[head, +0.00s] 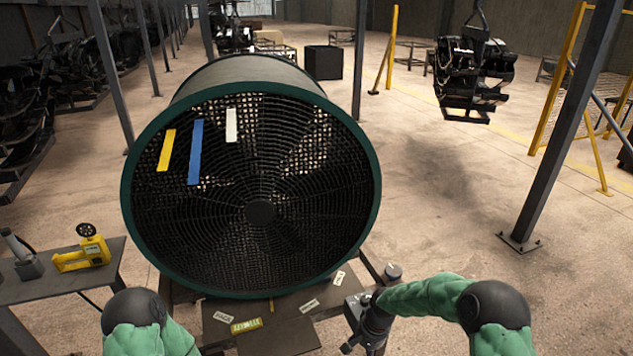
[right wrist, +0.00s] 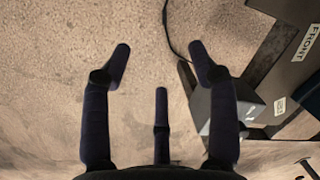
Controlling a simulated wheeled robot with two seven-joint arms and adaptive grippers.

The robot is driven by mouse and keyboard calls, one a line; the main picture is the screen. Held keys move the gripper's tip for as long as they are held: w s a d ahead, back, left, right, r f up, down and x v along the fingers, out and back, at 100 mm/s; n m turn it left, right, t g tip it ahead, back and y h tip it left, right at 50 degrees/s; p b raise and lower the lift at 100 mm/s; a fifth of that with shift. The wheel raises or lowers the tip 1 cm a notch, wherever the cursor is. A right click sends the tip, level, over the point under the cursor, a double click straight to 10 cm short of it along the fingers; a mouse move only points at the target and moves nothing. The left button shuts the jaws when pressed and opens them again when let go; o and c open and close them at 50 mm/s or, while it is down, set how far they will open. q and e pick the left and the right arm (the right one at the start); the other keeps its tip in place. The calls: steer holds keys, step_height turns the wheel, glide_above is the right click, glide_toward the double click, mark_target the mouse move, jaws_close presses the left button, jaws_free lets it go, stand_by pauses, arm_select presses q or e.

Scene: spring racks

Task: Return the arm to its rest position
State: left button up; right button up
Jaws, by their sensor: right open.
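My right arm (head: 430,292) has a green sleeve and reaches in from the lower right, bent at the elbow. Its gripper (head: 358,338) is low beside the right side of the fan's base plate. In the right wrist view the gripper (right wrist: 158,62) has its dark fingers spread apart, with nothing between them and bare floor beyond. My left arm (head: 140,325) shows only as a green sleeve and dark joint at the bottom left. Its gripper is out of view.
A large round fan (head: 260,212) with a green rim stands ahead, with yellow, blue and white strips on its grille. A labelled dark plate (head: 275,338) lies below it. A side table (head: 60,285) holds a yellow device (head: 82,252). Open floor (head: 450,220) lies right, with a post (head: 560,130).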

steer(key=s+a+f+n+y, duration=0.1)
steer(key=s+f, duration=0.4)
steer(key=s, duration=0.7)
steer(key=s+a+f+n+y, duration=0.1)
steer(key=s+f, duration=0.4)
steer(key=s, duration=0.8)
steer(key=shift+s+a+f+t, duration=0.15)
steer(key=shift+a+t, duration=0.15)
steer(key=shift+a, duration=0.45)
